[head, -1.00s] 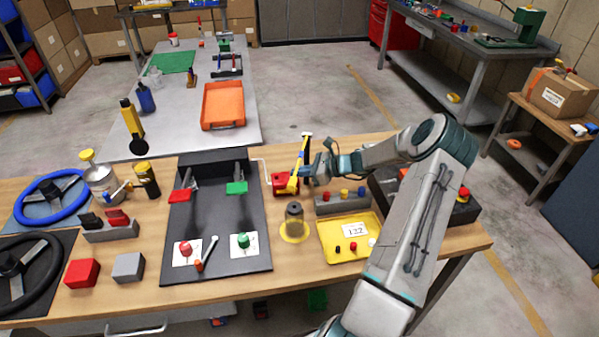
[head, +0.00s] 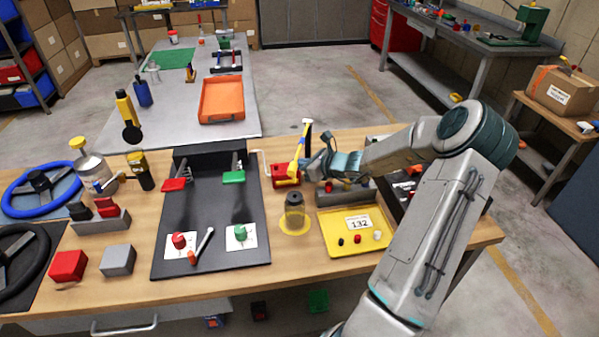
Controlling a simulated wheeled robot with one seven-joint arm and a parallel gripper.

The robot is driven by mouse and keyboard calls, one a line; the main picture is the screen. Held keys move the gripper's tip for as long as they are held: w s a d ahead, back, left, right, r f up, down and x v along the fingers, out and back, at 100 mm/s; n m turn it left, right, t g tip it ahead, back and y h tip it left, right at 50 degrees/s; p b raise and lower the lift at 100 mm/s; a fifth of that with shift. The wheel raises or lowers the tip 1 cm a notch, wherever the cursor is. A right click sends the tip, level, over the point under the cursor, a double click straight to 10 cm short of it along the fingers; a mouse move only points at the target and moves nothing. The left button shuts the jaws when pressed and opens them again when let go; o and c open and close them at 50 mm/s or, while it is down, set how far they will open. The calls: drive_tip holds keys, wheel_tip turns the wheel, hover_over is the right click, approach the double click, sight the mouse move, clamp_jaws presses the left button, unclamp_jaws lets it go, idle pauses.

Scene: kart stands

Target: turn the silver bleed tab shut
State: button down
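A red block-shaped unit (head: 284,178) with a tall yellow lever (head: 298,153) stands near the far edge of the wooden bench. A black upright piece rises beside the lever. A thin pale pipe (head: 258,165) bends out from its left side. I cannot make out a silver bleed tab; it is too small or hidden. My gripper (head: 310,171) is just right of the red unit, close to the lever's base, its fingers pointing left. I cannot tell whether it touches the unit or whether its fingers are apart.
A grey rack of coloured knobs (head: 345,195) and a yellow tray (head: 331,243) lie below my arm. A dark cylinder on a yellow disc (head: 294,224) stands nearer. A black panel (head: 212,260) with red and green parts is left. Bare wood shows along the front.

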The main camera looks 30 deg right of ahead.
drive_tip(key=shift+s+a+f+m+t+h+b, duration=0.2)
drive_tip(key=shift+m+h+b, duration=0.3)
drive_tip(key=shift+b, duration=1)
drive_tip(key=shift+w+a+f+m+t+h+b, duration=0.1)
drive_tip(key=shift+m+t+h+b, duration=0.3)
drive_tip(key=shift+b, duration=1.15)
drive_tip(key=shift+s+a+f+m+t+h+b, duration=0.15)
drive_tip(key=shift+m+h+b, duration=0.35)
drive_tip(key=shift+b, duration=1)
drive_tip(key=m+h+b, duration=0.1)
drive_tip(key=b, duration=0.2)
drive_tip(key=shift+w+r, duration=0.1)
drive_tip(key=shift+r, duration=0.05)
drive_tip(key=shift+h+b, duration=0.3)
drive_tip(key=shift+b, duration=0.1)
drive_tip(key=shift+r+m+h+b, duration=0.3)
drive_tip(key=shift+m+b, duration=0.1)
drive_tip(key=shift+b, duration=0.25)
drive_tip(key=c, duration=1.6)
unclamp_jaws()
drive_tip(key=shift+c, duration=0.2)
drive_tip(key=p+v, duration=0.3)
drive_tip(key=v, duration=1.1)
drive_tip(key=shift+a+f, duration=0.1)
